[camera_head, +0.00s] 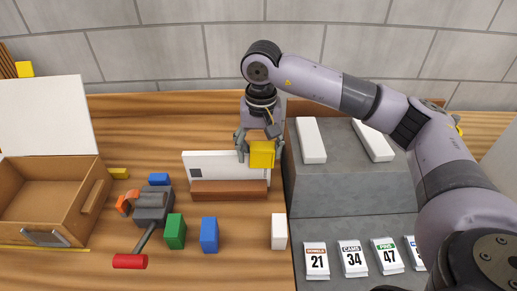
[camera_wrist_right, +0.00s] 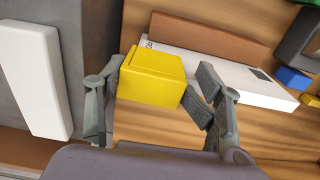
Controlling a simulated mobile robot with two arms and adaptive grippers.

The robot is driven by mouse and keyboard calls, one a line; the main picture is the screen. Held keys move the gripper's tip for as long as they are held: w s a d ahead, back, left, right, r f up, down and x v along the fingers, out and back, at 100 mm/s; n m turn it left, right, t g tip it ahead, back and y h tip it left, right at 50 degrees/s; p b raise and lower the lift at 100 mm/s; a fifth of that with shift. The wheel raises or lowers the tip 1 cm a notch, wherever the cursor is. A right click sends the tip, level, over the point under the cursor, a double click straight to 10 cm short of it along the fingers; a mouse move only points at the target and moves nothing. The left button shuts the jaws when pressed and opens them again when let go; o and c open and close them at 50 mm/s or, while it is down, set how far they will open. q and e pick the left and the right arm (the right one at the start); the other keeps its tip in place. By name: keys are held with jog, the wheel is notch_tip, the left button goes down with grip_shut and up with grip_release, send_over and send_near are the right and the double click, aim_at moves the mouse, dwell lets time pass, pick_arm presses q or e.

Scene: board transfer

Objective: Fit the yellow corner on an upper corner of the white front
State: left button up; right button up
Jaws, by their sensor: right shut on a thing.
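The yellow corner (camera_head: 262,155) is a small block held between the fingers of my right gripper (camera_head: 257,146). It also shows between the fingers in the right wrist view (camera_wrist_right: 153,72). The white front (camera_head: 215,160) stands upright behind a brown wooden strip (camera_head: 228,190); a small dark square marks its left part. The yellow corner overlaps the upper right corner of the white front in the head view. I cannot tell whether it touches or sits on it. In the right wrist view the corner covers part of the near end of the white front (camera_wrist_right: 235,78). My left gripper is not seen.
A grey stepped block (camera_head: 345,185) with white bars and numbered cards stands close on the right. An open wooden box (camera_head: 50,195) with a raised white lid (camera_head: 45,115) is at left. A red-handled clamp (camera_head: 152,205), green block (camera_head: 175,231) and blue block (camera_head: 209,235) lie between.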

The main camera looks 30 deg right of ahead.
aim_at(262, 147)
jog(key=shift+s+d+f, duration=0.25)
jog(key=shift+s+f, duration=0.05)
jog(key=shift+f, duration=0.35)
jog(key=o, duration=1.4)
jog(key=shift+w+d, duration=0.2)
jog(key=shift+d, duration=0.15)
jog(key=shift+o, duration=0.9)
jog(key=shift+a+r, duration=0.1)
jog(key=shift+a, duration=0.1)
jog(key=shift+r, duration=0.1)
jog(key=shift+r, duration=0.15)
notch_tip(262, 147, up, 12)
